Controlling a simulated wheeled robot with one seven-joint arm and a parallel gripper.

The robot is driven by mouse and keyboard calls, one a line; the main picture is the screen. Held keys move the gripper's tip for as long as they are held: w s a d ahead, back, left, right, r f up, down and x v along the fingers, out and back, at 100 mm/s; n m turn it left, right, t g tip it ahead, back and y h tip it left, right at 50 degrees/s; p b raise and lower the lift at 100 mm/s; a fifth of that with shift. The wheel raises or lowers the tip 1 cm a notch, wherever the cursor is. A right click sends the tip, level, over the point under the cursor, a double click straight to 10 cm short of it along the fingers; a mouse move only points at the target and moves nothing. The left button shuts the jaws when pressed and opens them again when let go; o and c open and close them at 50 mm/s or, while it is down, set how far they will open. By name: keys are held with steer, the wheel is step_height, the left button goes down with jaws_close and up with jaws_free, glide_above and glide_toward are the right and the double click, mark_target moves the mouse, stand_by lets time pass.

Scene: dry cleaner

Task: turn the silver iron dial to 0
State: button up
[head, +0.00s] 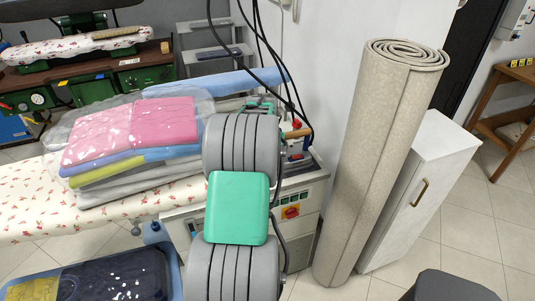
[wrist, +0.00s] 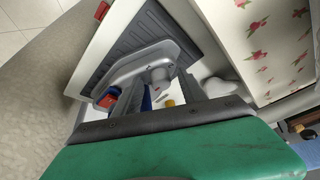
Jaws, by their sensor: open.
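The silver iron (wrist: 140,64) lies on a dark ribbed rest (wrist: 138,38) in the wrist view. A round grey knob-like part (wrist: 160,75) shows on its near side, perhaps the dial; I cannot read any mark on it. My gripper (wrist: 161,90) is open, its two dark fingers reaching toward the iron's near side with a gap between them. I cannot tell whether they touch it. In the head view, my arm hides my gripper and most of the iron; a brown handle (head: 297,133) and a red part show beside the arm.
A flowered ironing board (head: 40,200) with bagged folded clothes (head: 130,135) is at left. A rolled beige carpet (head: 375,170) stands close at right, and black cables (head: 262,45) hang above.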

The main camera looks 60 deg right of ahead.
steer(key=w+b+v, duration=0.1)
steer(key=v, duration=0.6)
steer(key=shift+s+r, duration=0.35)
steer(key=shift+s, duration=0.2)
steer(key=shift+a, duration=0.1)
